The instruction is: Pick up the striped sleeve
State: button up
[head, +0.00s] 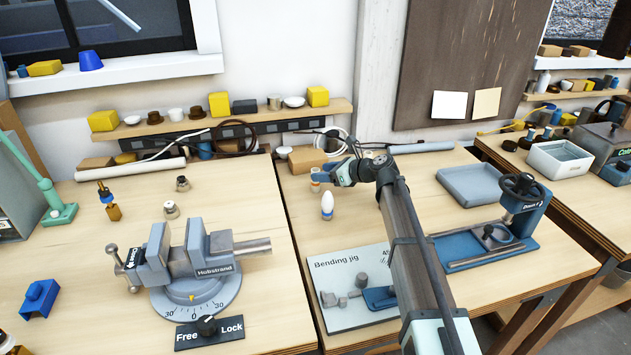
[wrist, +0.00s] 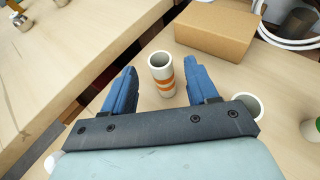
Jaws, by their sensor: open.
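The striped sleeve (wrist: 161,73) is a white, open-topped tube with orange bands. It stands upright on the wooden bench in the wrist view. It also shows in the head view (head: 315,186), small and partly covered by my gripper (head: 321,174). In the wrist view my gripper (wrist: 160,82) is open, with one blue finger on each side of the sleeve. A gap shows between the sleeve and each finger. Whether the fingertips are down at the sleeve's height is hard to tell.
A cardboard box (wrist: 215,30) sits just beyond the sleeve. Another white tube (wrist: 248,102) stands close right of the right finger. A gap between benches (wrist: 80,85) runs to the left.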

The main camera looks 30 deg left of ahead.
jog(key=x, duration=0.5)
jog(key=shift+w+a+r, duration=0.1)
jog(key=shift+r, duration=0.05)
jog(key=c, duration=1)
